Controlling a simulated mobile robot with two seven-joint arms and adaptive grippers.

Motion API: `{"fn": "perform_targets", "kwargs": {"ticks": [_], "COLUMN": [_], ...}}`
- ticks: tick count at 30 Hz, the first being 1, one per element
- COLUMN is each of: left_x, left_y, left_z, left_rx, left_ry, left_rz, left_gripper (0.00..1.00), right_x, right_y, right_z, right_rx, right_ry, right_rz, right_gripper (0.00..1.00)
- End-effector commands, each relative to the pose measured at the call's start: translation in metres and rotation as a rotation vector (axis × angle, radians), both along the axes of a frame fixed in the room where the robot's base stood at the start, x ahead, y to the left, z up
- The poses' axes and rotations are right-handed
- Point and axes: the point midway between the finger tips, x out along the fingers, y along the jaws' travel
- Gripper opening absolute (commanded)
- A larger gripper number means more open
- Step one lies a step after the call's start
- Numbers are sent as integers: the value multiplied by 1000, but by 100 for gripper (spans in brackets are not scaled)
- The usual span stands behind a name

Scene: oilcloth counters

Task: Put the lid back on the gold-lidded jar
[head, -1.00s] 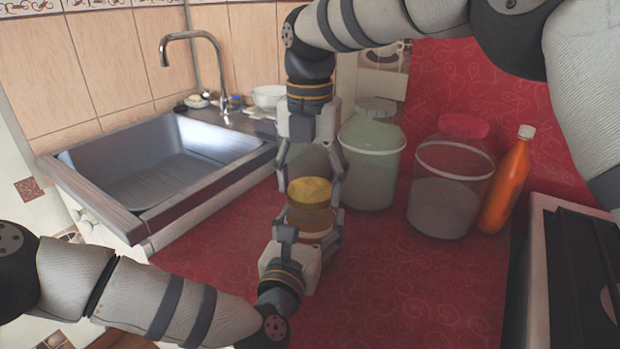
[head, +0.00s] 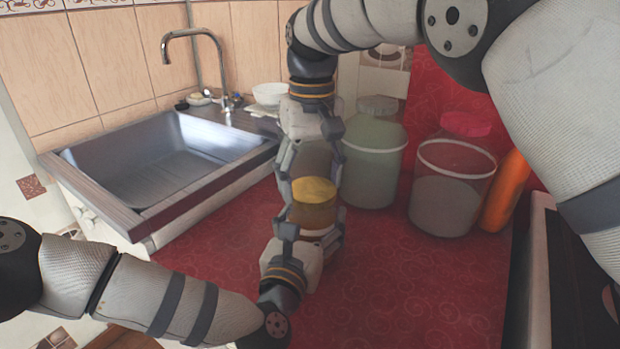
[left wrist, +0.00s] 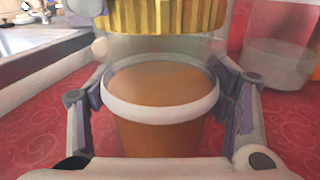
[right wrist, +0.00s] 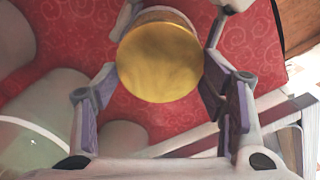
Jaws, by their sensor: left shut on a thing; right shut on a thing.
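The gold lid (head: 314,189) is at the top of a small glass jar (head: 312,216) with orange-brown contents. My left gripper (left wrist: 160,108) is shut around the jar body, which looks upright in the left wrist view (left wrist: 160,128). My right gripper (head: 310,180) points down from above, shut on the lid, with its fingers on either side. The lid's round top fills the space between those fingers in the right wrist view (right wrist: 160,62). The lid looks level above the glass in the left wrist view (left wrist: 160,14). I cannot tell whether it is fully seated.
A pale green canister (head: 371,165) stands close behind to the right. A clear container with a white rim (head: 445,205) and an orange bottle (head: 503,195) stand farther right. A sink (head: 170,165) is at left. The red counter (head: 400,290) is clear in front.

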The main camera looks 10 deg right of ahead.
Motion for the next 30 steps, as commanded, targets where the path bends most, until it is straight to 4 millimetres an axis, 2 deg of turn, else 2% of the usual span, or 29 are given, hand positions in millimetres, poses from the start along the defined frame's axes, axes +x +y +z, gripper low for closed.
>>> {"fn": "perform_targets", "kwargs": {"ticks": [2,3,6,17,27,30], "left_x": [0,0,0,0,0,0], "left_y": [1,1,1,0,0,0], "left_z": [-1,-1,-1,-1,-1,-1], "left_rx": [2,2,2,2,2,2], "left_ry": [1,1,1,1,1,1], "left_rz": [1,1,1,1,1,1], "left_gripper": [0,0,0,0,0,0], "right_x": [0,0,0,0,1,0], "right_y": [0,0,0,0,0,0], "right_z": [1,1,1,3,60,71], "right_rx": [0,0,0,1,2,1], "right_ry": [-2,-1,-1,-1,-3,-2], "right_rz": [3,3,4,6,5,5], "right_gripper": [53,67,88,88,88,88]}}
